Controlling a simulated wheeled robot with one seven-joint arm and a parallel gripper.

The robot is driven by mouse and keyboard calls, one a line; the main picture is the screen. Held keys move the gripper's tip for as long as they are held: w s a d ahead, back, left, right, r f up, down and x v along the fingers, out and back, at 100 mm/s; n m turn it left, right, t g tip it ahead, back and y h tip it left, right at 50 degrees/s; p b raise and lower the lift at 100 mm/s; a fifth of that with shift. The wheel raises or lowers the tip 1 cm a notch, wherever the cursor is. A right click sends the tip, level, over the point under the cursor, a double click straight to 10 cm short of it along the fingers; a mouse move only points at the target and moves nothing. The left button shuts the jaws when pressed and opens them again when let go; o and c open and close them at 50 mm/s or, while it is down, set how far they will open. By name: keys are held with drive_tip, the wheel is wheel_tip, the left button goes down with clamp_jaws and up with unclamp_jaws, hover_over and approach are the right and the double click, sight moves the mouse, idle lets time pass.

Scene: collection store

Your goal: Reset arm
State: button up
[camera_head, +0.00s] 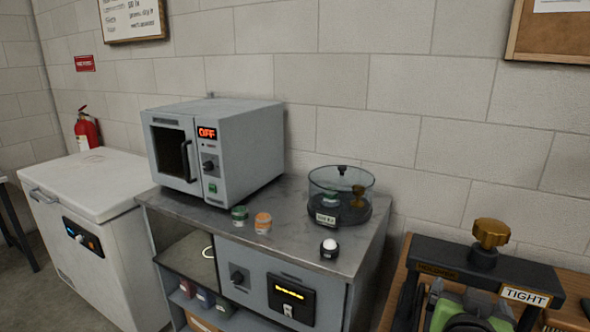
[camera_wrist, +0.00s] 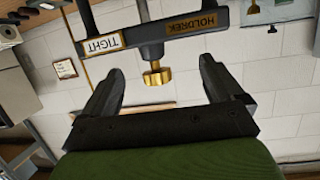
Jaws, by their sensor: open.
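My gripper (camera_wrist: 155,85) shows in the wrist view with its two dark fingers spread wide apart. Nothing is held between them. The wrist view is upside down, and a dark clamp frame (camera_wrist: 225,32) with a gold knob (camera_wrist: 157,77) appears beyond the fingers. In the head view, a green and black part (camera_head: 468,312) at the bottom right seems to be part of my arm; my fingertips cannot be made out there.
A clamp frame (camera_head: 455,268) labelled TIGHT, with a gold knob (camera_head: 491,233), stands at right. A grey counter (camera_head: 290,225) holds an oven reading OFF (camera_head: 235,150), a glass-covered vessel (camera_head: 340,185) and small jars. A white chest freezer (camera_head: 95,180) stands left.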

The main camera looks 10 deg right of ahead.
drive_tip(key=s+a+f+n+g+y, duration=0.3)
drive_tip(key=s+a+n+y, duration=0.15)
drive_tip(key=s+a, duration=0.35)
drive_tip(key=s+a+f+n+g+y, duration=0.3)
drive_tip(key=s+a+f+n+y, duration=0.15)
drive_tip(key=a, duration=0.45)
wheel_tip(320, 180, up, 15)
drive_tip(key=s+m+p, duration=0.1)
drive_tip(key=p, duration=1.3)
